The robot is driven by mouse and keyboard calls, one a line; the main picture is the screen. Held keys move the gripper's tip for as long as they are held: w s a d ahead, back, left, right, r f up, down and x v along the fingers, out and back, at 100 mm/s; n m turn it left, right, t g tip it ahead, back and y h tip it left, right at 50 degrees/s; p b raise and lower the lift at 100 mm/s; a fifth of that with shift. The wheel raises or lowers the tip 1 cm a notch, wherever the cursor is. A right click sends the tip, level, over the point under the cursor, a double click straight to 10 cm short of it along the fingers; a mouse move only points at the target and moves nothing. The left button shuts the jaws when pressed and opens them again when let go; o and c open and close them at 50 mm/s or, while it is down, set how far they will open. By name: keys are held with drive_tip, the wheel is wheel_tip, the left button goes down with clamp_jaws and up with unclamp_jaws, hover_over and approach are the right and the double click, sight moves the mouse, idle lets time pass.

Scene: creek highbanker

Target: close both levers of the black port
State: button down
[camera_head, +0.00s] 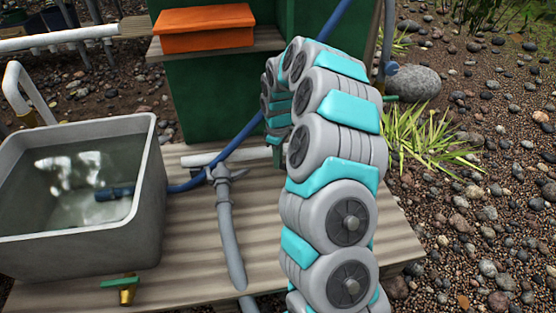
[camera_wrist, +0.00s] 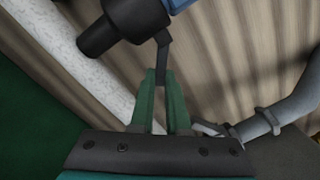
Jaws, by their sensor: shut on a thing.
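The black port (camera_wrist: 125,24) is a dark cylindrical fitting beside a blue part at the top of the wrist view, partly cut off by the frame edge. A dark, narrow lever (camera_wrist: 162,58) sticks out from it towards my gripper. My gripper (camera_wrist: 162,78) has green fingers, shut on the end of this lever. The lever stands out from the port's body at a steep angle. I cannot make out a second lever on the black port. In the head view my arm hides the port, and the gripper is mostly hidden too.
A grey fitting with a grey hose (camera_head: 230,235) lies on the corrugated deck (camera_head: 190,285), close by. A white pipe (camera_wrist: 57,60) runs beside the port. A grey water tub (camera_head: 150,215) stands left; an orange box (camera_head: 203,28) sits on a shelf behind. A blue hose (camera_head: 245,135) crosses over.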

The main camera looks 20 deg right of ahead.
drive_tip(key=shift+d, duration=0.1)
idle(0.4)
drive_tip(key=shift+w+d+m+p, duration=0.15)
drive_tip(key=shift+d+m+p, duration=0.3)
drive_tip(key=shift+m, duration=1.1)
drive_tip(key=shift+w+d+m+p, duration=0.2)
drive_tip(key=shift+d+m, duration=0.4)
drive_tip(key=shift+m, duration=0.9)
drive_tip(key=shift+w+d+m+p, duration=0.2)
drive_tip(key=shift+d+m, duration=0.35)
drive_tip(key=shift+m, duration=1)
drive_tip(key=c, duration=0.9)
unclamp_jaws()
